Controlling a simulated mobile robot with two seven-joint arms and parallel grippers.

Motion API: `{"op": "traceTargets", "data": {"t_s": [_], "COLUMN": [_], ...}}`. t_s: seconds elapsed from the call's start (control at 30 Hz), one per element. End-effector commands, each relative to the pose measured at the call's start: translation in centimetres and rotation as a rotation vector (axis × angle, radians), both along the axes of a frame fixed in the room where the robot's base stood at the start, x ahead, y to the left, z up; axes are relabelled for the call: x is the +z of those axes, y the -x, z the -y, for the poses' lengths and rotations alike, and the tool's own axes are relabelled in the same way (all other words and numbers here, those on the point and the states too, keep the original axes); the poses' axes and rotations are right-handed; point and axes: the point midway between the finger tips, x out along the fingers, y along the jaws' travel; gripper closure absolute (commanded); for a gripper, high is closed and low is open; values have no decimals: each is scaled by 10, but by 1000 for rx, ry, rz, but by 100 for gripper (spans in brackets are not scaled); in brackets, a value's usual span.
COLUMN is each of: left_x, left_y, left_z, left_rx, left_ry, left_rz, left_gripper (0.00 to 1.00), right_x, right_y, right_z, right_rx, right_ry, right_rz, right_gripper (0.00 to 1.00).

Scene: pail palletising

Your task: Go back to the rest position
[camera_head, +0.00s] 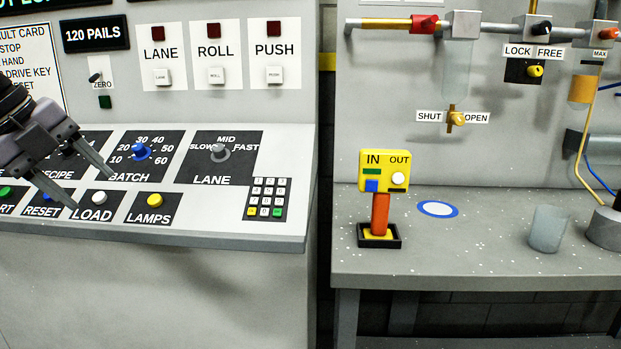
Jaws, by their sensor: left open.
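My left gripper (92,189) comes in from the left over the sloped control panel (285,160). Its two fingers are spread and nothing is between them. It hangs near the RESET and LOAD buttons, and its body partly covers the recipe knob. I cannot tell whether a fingertip touches the panel. The white LOAD button (99,197) is just right of the lower fingertip. The blue batch knob (141,151) is right of the upper finger. My right gripper is not in view.
The lane knob (220,153), yellow lamps button (155,201) and keypad (267,198) lie to the right. On the right bench (480,260) stand a yellow IN/OUT box (384,171) on an orange post and a translucent cup (547,229). A gap separates console and bench.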

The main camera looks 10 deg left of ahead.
Motion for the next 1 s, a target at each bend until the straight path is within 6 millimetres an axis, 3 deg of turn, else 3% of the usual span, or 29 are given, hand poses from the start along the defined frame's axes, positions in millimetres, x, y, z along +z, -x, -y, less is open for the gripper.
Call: {"op": "traceTargets", "data": {"t_s": [0.03, 0.47, 0.77, 1.0], "left_x": [-17, -148, -239, -316], "left_y": [-3, -21, -12, 10], "left_z": [0, 15, 30, 49], "left_rx": [-14, 22, 264, 555], "left_ry": [62, 619, 928, 1088], "left_rz": [5, 186, 303, 334], "left_gripper": [43, 43, 43, 43], "right_x": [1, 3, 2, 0], "right_y": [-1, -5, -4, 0], "right_z": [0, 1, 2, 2], "right_rx": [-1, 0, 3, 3], "right_ry": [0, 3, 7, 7], "right_rz": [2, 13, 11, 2], "right_gripper": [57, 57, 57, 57]}}
